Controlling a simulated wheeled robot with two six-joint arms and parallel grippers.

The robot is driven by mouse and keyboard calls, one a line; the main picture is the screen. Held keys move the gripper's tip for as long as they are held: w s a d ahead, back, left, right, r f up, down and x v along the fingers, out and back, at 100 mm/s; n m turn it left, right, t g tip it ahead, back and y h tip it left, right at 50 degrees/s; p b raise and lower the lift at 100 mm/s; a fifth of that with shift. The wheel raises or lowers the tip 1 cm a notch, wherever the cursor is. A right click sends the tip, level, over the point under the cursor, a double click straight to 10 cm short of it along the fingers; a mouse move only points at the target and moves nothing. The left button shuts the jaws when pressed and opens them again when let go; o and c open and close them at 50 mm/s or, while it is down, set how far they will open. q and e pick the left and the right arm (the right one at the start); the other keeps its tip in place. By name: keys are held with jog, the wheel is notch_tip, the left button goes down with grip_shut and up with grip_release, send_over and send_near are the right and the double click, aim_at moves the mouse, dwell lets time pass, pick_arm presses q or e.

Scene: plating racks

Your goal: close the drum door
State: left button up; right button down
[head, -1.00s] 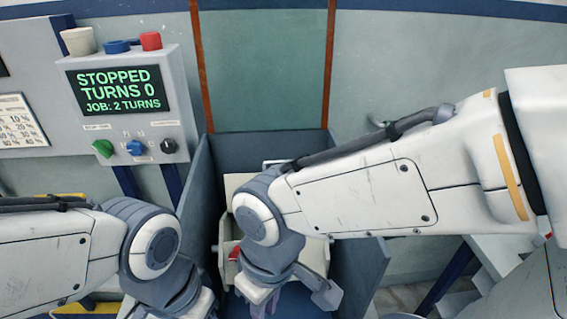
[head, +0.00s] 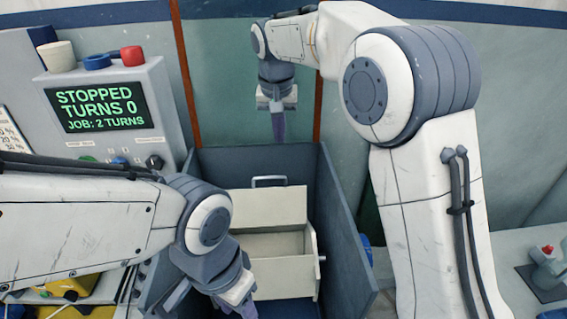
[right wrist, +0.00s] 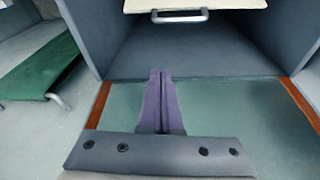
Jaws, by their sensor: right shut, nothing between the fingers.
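The cream drum (head: 285,278) sits inside a blue-grey housing, and its box-like inside shows. Its cream door panel (head: 262,207) stands open at the far side, with a grey bar handle (head: 270,180) at its far edge. In the right wrist view, the door (right wrist: 235,4) and its handle (right wrist: 180,15) show at the top. My right gripper (head: 278,125) is shut and empty, beyond the handle and apart from it; its purple fingers (right wrist: 161,100) meet in the right wrist view. My left gripper (head: 243,300) is at the drum's near left, its fingertips cut off by the frame edge.
The housing's side walls (head: 340,225) rise on both sides of the drum. A control box (head: 105,105) at the left reads "STOPPED, TURNS 0, JOB: 2 TURNS". A green wall panel (head: 225,90) stands behind. A small device with a red button (head: 548,250) is at right.

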aim_at(285, 156)
jog(key=x, duration=0.2)
jog(key=p+x, duration=0.1)
jog(key=x, duration=0.2)
jog(key=d+p+x, duration=0.1)
jog(key=x, duration=0.2)
jog(key=shift+s+f, duration=0.1)
jog(key=shift+f, duration=0.05)
jog(key=shift+s+f+p, duration=0.2)
jog(key=shift+f+p, duration=0.05)
jog(key=shift+p, duration=0.25)
jog(key=shift+s+a+p, duration=0.2)
jog(key=shift+s+p, duration=0.1)
jog(key=shift+s, duration=0.5)
jog(key=shift+s+a+p, duration=0.15)
jog(key=shift+s+p, duration=0.1)
jog(key=shift+s, duration=0.6)
